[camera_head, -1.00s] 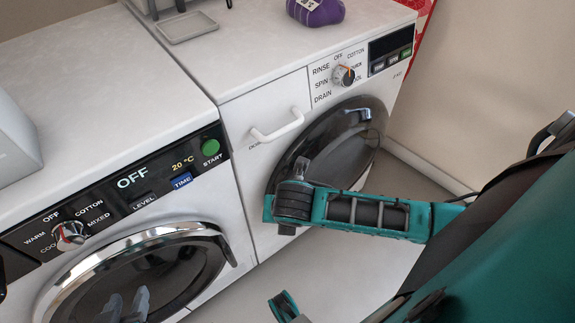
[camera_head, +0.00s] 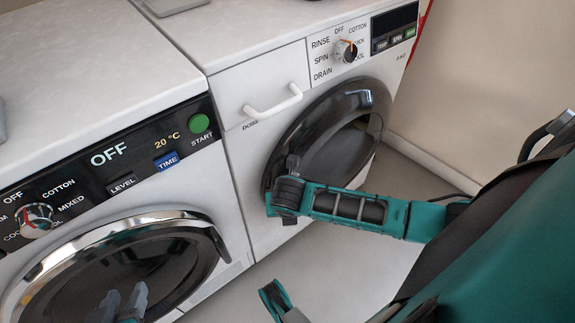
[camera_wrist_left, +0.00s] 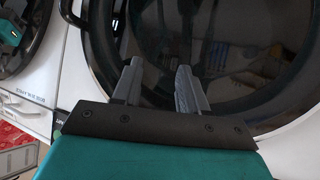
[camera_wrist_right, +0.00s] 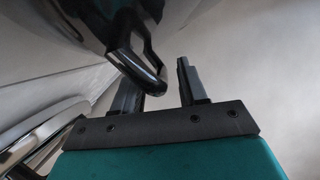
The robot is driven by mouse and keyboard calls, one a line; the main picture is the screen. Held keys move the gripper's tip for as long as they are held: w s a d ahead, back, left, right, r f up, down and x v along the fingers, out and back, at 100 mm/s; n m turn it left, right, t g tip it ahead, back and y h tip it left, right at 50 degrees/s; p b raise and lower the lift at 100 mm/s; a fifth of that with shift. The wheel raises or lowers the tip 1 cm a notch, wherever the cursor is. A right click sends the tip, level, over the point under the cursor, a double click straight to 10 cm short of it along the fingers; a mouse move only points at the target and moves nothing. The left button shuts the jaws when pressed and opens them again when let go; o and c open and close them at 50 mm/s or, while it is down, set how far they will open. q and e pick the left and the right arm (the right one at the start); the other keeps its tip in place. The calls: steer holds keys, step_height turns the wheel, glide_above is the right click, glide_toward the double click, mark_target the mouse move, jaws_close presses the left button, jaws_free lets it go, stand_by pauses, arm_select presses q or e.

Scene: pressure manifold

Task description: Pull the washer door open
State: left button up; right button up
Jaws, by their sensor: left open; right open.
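The washer (camera_head: 255,80), with rinse, spin and drain marks, is the right-hand machine. Its dark round door (camera_head: 335,140) looks shut. My right arm reaches across the door's lower left. My right gripper (camera_head: 291,165) is mostly hidden by its wrist in the head view. In the right wrist view the right gripper (camera_wrist_right: 160,85) is open, with the end of a black handle (camera_wrist_right: 138,66) at the gap between its fingers. Contact cannot be told. My left gripper (camera_head: 122,300) is open and empty before the other machine's door; it also shows in the left wrist view (camera_wrist_left: 158,80).
The left machine (camera_head: 85,75) has a chrome-ringed door (camera_head: 125,255) and a green start button (camera_head: 199,123). A white drawer handle (camera_head: 273,104) juts out on the washer's front. Pale floor (camera_head: 330,265) is open below. A beige wall (camera_head: 490,70) stands at the right.

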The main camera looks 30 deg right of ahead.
steer(key=shift+w+f, duration=0.1)
jaws_close()
stand_by(0.4)
